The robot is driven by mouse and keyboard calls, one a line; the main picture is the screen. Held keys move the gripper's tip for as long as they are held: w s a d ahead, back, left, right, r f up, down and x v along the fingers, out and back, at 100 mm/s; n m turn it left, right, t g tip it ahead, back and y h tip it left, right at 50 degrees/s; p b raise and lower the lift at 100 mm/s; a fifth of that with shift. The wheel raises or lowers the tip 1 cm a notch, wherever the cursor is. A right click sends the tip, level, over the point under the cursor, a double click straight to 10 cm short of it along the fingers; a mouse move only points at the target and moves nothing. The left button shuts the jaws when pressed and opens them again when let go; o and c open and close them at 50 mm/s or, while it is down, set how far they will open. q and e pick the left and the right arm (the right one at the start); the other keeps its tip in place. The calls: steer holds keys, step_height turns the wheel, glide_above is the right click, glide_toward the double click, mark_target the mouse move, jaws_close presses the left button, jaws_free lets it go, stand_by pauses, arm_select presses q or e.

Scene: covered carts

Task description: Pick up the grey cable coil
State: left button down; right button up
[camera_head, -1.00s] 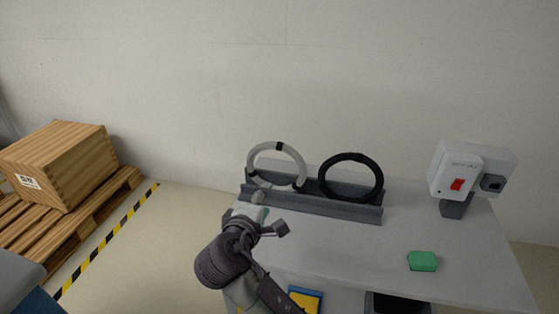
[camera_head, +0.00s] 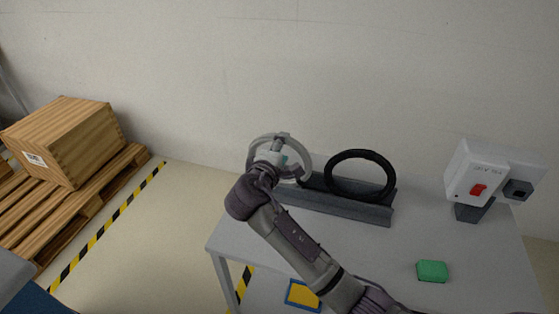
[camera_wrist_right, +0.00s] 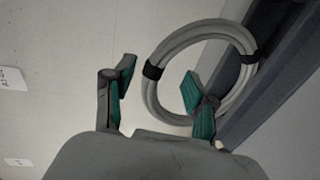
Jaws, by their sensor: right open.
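The grey cable coil (camera_head: 306,161) stands upright in the left part of the dark grey rack (camera_head: 345,207) on the table. In the right wrist view the grey coil (camera_wrist_right: 190,34) shows as a ring with black bands. My right gripper (camera_head: 277,150) is at the coil in the head view and partly hides it. In the right wrist view my right gripper (camera_wrist_right: 158,78) is open. One finger overlaps the ring's opening and the other is outside its left edge, with the near side of the ring between them. I cannot tell whether either finger touches it. My left gripper does not show.
A black coil (camera_head: 331,171) stands in the rack just right of the grey one. A green block (camera_head: 432,271) and a white box with a red switch (camera_head: 474,174) are on the table's right. A wooden crate (camera_head: 75,145) sits on a pallet at the left.

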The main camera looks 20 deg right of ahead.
mark_target(291, 142)
steer(key=p+x, duration=0.1)
steer(key=x, duration=0.3)
steer(key=shift+w+a+r, duration=0.1)
steer(key=shift+w+r, duration=0.05)
steer(key=shift+w, duration=0.15)
steer(key=shift+w+d+f, duration=0.25)
steer(key=shift+w, duration=0.15)
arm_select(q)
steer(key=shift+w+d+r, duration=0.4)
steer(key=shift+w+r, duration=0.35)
arm_select(e)
steer(key=shift+s, duration=0.1)
steer(key=shift+c, duration=1.3)
steer(key=c, duration=0.8)
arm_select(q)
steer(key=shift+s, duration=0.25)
arm_select(e)
jaws_close()
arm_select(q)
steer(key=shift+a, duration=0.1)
arm_select(e)
steer(key=shift+r, duration=0.1)
